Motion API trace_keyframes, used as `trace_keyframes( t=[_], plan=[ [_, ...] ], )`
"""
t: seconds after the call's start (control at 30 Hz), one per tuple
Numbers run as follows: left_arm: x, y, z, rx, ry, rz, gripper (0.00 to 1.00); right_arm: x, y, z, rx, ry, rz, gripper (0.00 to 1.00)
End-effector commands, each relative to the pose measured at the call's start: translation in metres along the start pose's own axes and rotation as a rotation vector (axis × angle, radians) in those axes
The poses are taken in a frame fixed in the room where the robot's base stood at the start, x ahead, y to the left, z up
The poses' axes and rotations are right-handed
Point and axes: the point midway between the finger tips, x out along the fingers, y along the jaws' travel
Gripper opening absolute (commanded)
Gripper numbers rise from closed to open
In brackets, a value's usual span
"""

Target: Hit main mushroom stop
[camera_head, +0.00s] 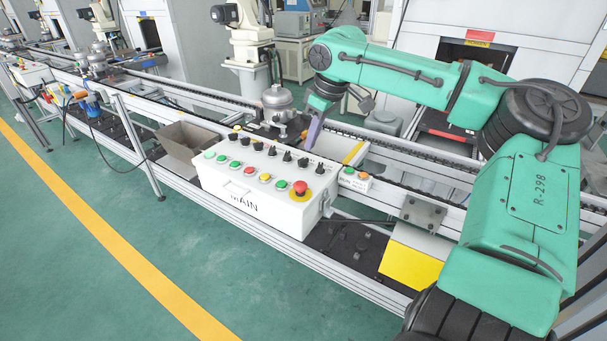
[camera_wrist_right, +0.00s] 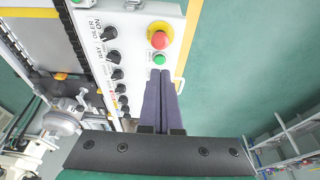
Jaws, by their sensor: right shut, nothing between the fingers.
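The main mushroom stop (camera_head: 300,189) is a red button on a yellow ring at the right end of the white control box marked MAIN (camera_head: 238,197). It also shows in the right wrist view as a red button (camera_wrist_right: 160,40), just beyond the fingertips. My right gripper (camera_head: 308,146) is above the back edge of the box, behind the stop and apart from it in the head view. In the right wrist view its two purple fingers (camera_wrist_right: 161,72) are together and empty, with tips near a green button (camera_wrist_right: 159,59). My left gripper is not in view.
Several black knobs (camera_head: 273,151) and coloured buttons (camera_head: 236,162) cover the box top. A small box with buttons (camera_head: 354,179) stands to its right. A metal compressor part (camera_head: 278,103) stands behind it. An empty grey bin (camera_head: 187,143) is to the left. The green floor in front is clear.

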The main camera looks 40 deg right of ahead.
Motion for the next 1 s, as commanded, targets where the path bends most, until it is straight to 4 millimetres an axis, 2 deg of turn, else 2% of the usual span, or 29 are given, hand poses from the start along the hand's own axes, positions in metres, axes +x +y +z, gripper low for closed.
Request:
trace_keyframes(
  t=[0.23,0.5,0.67,1.0],
  plan=[
    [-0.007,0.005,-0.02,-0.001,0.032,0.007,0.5,0.053,0.0,0.001,0.0,-0.006,-0.002,0.0],
    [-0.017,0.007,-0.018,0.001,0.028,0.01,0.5,0.104,0.0,0.007,0.0,-0.003,-0.002,0.0],
    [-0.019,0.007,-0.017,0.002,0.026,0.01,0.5,0.118,0.0,0.011,-0.001,0.0,-0.001,0.0],
    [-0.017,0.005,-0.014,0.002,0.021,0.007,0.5,0.123,0.0,0.012,-0.001,0.001,-0.001,0.0]
  ],
)
